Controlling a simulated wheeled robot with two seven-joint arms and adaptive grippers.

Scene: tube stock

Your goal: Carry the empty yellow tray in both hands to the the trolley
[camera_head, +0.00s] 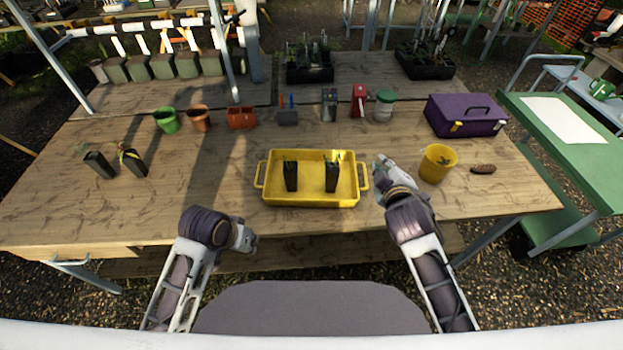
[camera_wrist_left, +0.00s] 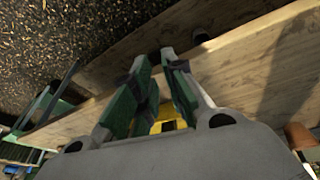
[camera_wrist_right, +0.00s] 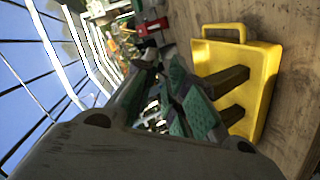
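The yellow tray (camera_head: 310,200) lies flat on the wooden table, with a loop handle at each end. It is not empty: two dark pots with small plants, a left pot (camera_head: 291,178) and a right pot (camera_head: 331,178), stand inside it. My left gripper (camera_head: 250,239) is at the table's front edge, left of the tray and apart from it; its fingers look parted in the left wrist view (camera_wrist_left: 158,62). My right gripper (camera_head: 381,162) is beside the tray's right handle, apart from it; its fingers look slightly parted in the right wrist view (camera_wrist_right: 163,68). The green trolley (camera_head: 571,160) stands right of the table.
A yellow bucket (camera_head: 437,165) and a brown cone-like item (camera_head: 483,169) stand right of the tray. A purple toolbox (camera_head: 466,115) is behind them. Pots and small tools line the back. Two dark pots (camera_head: 99,164) stand at left. White sheet (camera_head: 564,119) lies on the trolley.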

